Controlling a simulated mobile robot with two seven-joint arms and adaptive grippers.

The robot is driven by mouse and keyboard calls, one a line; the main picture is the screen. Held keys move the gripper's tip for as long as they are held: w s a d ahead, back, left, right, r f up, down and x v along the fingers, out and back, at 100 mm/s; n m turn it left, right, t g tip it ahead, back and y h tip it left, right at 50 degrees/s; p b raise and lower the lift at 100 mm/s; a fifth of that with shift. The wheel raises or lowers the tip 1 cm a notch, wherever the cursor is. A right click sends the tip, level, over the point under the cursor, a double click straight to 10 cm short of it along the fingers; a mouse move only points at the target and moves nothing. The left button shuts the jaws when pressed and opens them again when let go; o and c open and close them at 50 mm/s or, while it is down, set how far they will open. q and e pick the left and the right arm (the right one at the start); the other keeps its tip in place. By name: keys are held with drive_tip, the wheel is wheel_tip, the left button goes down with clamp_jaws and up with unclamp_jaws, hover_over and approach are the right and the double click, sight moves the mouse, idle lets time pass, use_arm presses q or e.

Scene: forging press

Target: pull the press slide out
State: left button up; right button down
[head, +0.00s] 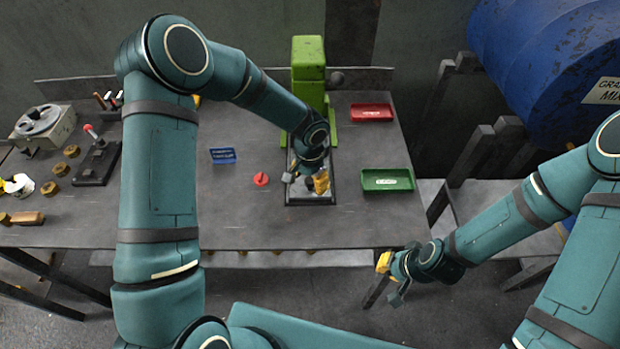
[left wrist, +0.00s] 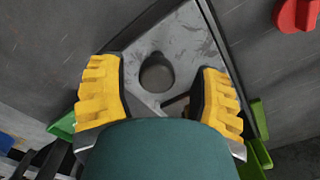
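The green press (head: 308,65) stands at the back of the bench. In front of it lies the press slide (head: 309,201), a grey metal plate in a dark frame, mostly covered by my left arm in the head view. The left wrist view shows the slide plate (left wrist: 188,38) with a dark round knob (left wrist: 157,73) on it. My left gripper (head: 306,182) is over the slide. Its yellow fingers stand apart on either side of the knob (left wrist: 160,98), with gaps to it. My right gripper (head: 390,277) is off the bench's front right corner; its opening is unclear.
A red tray (head: 372,112) and a green tray (head: 388,180) lie right of the press. A red knob (head: 261,179) and a blue sign (head: 223,155) are to the left. A lever unit (head: 97,163) stands further left. A blue drum (head: 550,65) is at right.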

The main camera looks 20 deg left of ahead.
use_arm(q)
wheel_tip(320, 180, up, 12)
idle(0.6)
idle(0.5)
